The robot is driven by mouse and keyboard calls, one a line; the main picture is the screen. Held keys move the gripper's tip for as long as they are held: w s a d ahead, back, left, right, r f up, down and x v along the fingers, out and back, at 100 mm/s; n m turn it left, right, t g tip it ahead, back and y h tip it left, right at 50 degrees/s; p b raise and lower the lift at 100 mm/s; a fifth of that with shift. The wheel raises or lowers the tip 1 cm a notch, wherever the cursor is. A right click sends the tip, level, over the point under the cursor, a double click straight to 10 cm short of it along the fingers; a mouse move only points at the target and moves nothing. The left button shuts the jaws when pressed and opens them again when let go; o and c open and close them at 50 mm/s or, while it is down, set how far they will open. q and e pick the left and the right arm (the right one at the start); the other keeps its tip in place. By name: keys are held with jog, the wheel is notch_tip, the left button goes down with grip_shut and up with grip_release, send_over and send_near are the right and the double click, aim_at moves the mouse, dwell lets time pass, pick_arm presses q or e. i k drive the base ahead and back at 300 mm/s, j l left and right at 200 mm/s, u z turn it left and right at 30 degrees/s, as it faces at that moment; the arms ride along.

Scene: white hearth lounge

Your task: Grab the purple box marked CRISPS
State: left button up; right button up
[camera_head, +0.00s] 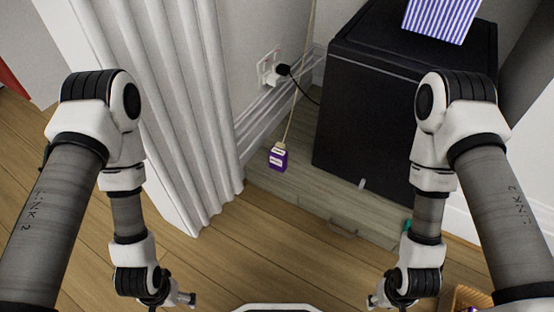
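A small purple item (279,158) with a white label is in the middle of the view, low by the wall corner, left of the black cabinet. A thin pale cord or stick runs up from its top. Its lettering is too small to read, so I cannot tell if it says CRISPS. My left gripper (184,299) is at the bottom, below and left of the purple item. My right gripper (378,300) is at the bottom, below and right of it. Both are well apart from it. Their fingers are too small to judge, and I see nothing held.
The black cabinet (370,125) bears a blue-and-white striped box (440,18). A white fluted column (165,110) stands at the left. A plug with a black cable is in the wall socket (268,70). A wicker basket (462,295) shows at the bottom right. Wooden floor (250,240) between my arms is clear.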

aim_at(278, 157)
jog(key=j+z, duration=0.8)
jog(key=z, duration=0.15)
jog(key=i+j, duration=0.25)
jog(key=i, duration=0.15)
